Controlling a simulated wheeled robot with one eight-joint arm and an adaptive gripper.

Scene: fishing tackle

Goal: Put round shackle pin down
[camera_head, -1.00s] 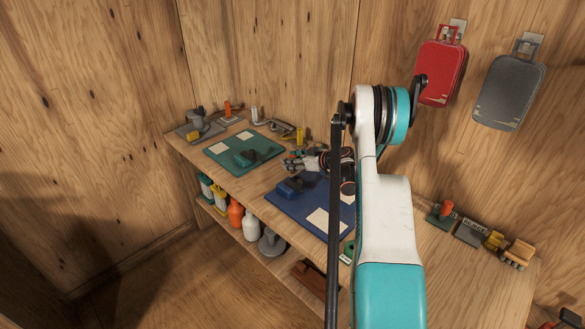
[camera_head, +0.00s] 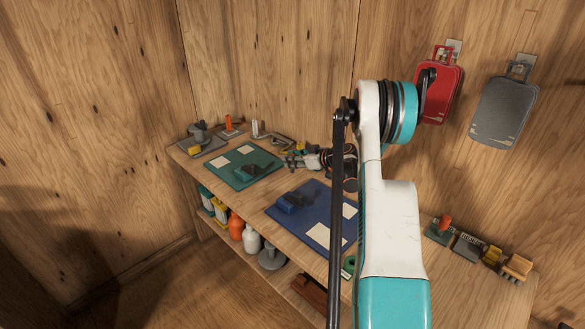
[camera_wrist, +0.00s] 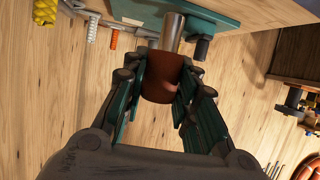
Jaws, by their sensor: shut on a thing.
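The round shackle pin shows in the wrist view as a red-brown cylinder (camera_wrist: 162,75) with a bright metal shaft (camera_wrist: 173,32) extending from it. My gripper (camera_wrist: 160,84) is shut on the red-brown part, with a finger on each side. In the head view my gripper (camera_head: 290,160) is small and dark beside the right end of the green mat (camera_head: 228,178); the pin cannot be made out there. In the wrist view the shaft's far end overlaps the green board (camera_wrist: 225,10). I cannot tell whether it touches.
A blue mat (camera_head: 310,229) with a dark blue block lies nearer on the bench. A grey fixture (camera_head: 201,139) stands at the back left, small tackle parts (camera_head: 465,246) at the right. Red (camera_head: 439,92) and grey (camera_head: 504,112) cases hang on the wall.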

